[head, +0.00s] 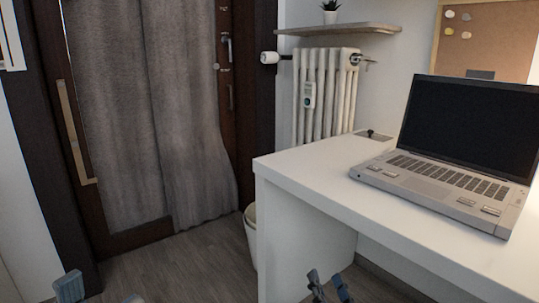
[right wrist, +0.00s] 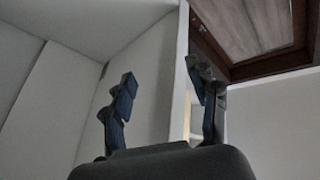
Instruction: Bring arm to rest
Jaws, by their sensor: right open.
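My right gripper (head: 326,280) shows at the bottom edge of the head view, low in front of the white desk's side. In the right wrist view its two dark blue fingers (right wrist: 160,75) stand well apart with nothing between them, so it is open and empty. Two small grey-blue pieces show at the bottom left of the head view, cut off by the frame. They may be tips of my left gripper, but too little shows to tell its state. Most of both arms is out of view.
The white desk (head: 285,176) fills the right side and bears an open laptop (head: 420,184). A pale bin (head: 250,235) stands beside its left end. A radiator (head: 326,90) and small shelf (head: 340,29) are behind. The wooden floor (head: 185,268) before the curtained door (head: 150,110) is clear.

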